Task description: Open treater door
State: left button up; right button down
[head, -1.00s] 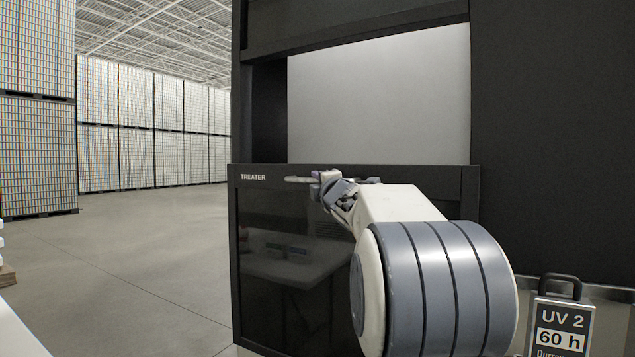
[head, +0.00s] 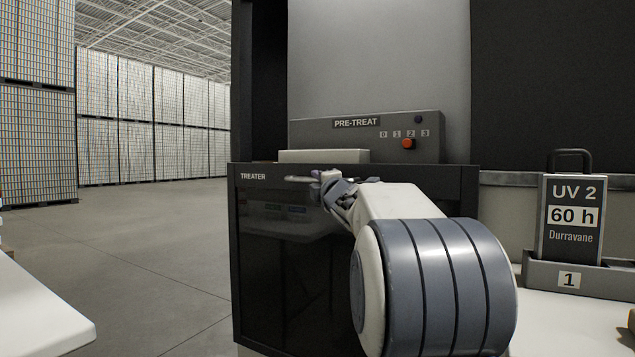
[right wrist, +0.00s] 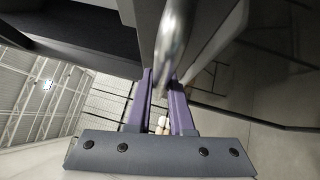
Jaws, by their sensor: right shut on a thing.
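The treater door (head: 285,260) is a dark glossy panel marked TREATER, on the front of a black cabinet in the head view. Its top edge stands below an opening, so the door is at least partly lowered. My right gripper (head: 324,181) is at the pale bar handle (head: 298,179) near the door's top edge and is shut on it. In the right wrist view the shiny handle (right wrist: 174,35) runs up from between the purple fingers (right wrist: 162,100). My arm hides part of the door's right half. My left gripper is not in view.
A grey PRE-TREAT unit (head: 430,130) with an orange-red knob (head: 408,144) shows above the door. A UV 2 sign (head: 572,215) stands in a grey holder (head: 600,280) at right. A white tabletop (head: 35,310) is at lower left. Open floor (head: 150,240) lies left of the cabinet.

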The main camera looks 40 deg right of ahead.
jog(key=c, duration=0.8)
grip_release()
jog(key=shift+s, duration=0.1)
jog(key=v, duration=1)
jog(key=shift+s+p, duration=0.15)
jog(key=shift+p, duration=0.25)
jog(key=shift+a, duration=0.1)
